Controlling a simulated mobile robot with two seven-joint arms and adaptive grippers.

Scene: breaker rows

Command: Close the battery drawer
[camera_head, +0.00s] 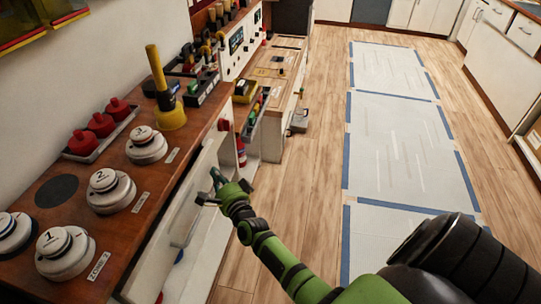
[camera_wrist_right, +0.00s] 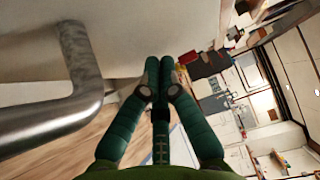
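A narrow drawer (camera_head: 251,130) stands pulled out from the bench front in the head view, with small coloured items inside; I cannot tell for sure that it is the battery drawer. My right gripper (camera_head: 215,183) is at the white front panel (camera_head: 205,172) of the near cabinet, beside its grey bar handle (camera_head: 187,215). In the right wrist view the fingers (camera_wrist_right: 159,66) are together with nothing seen between them. The handle (camera_wrist_right: 75,75) is to their left, apart from them. Whether the fingertips touch the panel is unclear. My left gripper is out of view.
The wooden bench top (camera_head: 80,195) carries several white knobs, red knobs (camera_head: 101,125) and a yellow-handled plunger-like tool (camera_head: 165,90). A red cylinder (camera_head: 241,150) shows behind the panel. The floor with blue-taped mats (camera_head: 400,150) to the right is clear.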

